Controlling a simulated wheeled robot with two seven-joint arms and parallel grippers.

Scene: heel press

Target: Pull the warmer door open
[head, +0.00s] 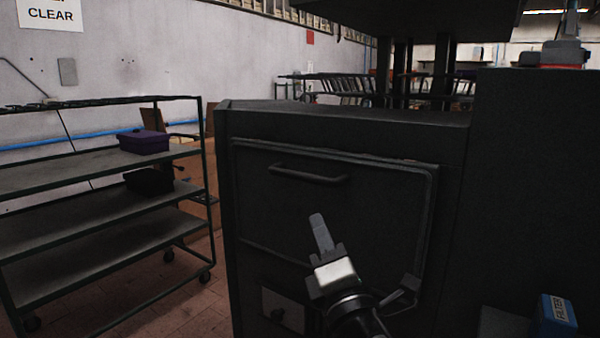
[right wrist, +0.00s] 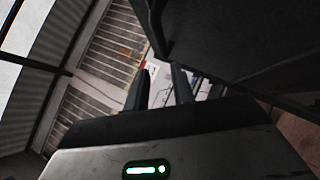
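The warmer is a dark cabinet in the middle of the head view. Its door (head: 270,215) is a dark panel in a raised frame and looks closed. A dark bar handle (head: 310,175) runs across the door's upper part. My right gripper (head: 318,222) is in front of the door, below the handle in the picture and apart from it. In the right wrist view, the two fingers of my right gripper (right wrist: 162,82) stand apart with nothing between them. A dark edge, which I cannot identify for sure, shows just beyond them. My left gripper is not in view.
A shelf cart (head: 95,215) stands left of the warmer, with a purple box (head: 144,141) and a black box (head: 149,181) on it. A small plate with a knob (head: 278,315) is below the door. A blue box (head: 556,316) is at lower right.

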